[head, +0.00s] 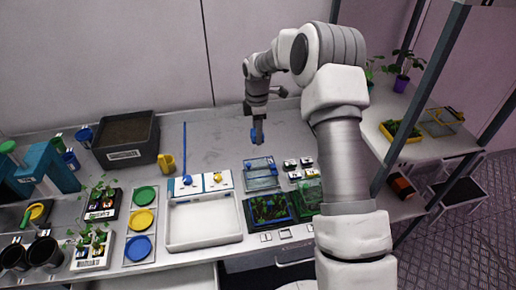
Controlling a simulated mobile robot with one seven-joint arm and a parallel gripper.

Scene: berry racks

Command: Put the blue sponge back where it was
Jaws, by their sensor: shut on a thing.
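The blue sponge (253,136) is in my gripper (258,138), above the back middle of the metal bench (215,133). My gripper points down and is shut on the sponge, which is small and partly hidden by the fingers. I cannot tell how far it is above the bench top, or whether it touches it.
A clear lidded box (261,174) stands just in front of my gripper, with dark trays of plants (268,212) nearer. A white tray (205,237), a blue stick (184,145), a yellow mug (166,163) and a dark soil bin (152,148) are left. The bench behind is mostly clear.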

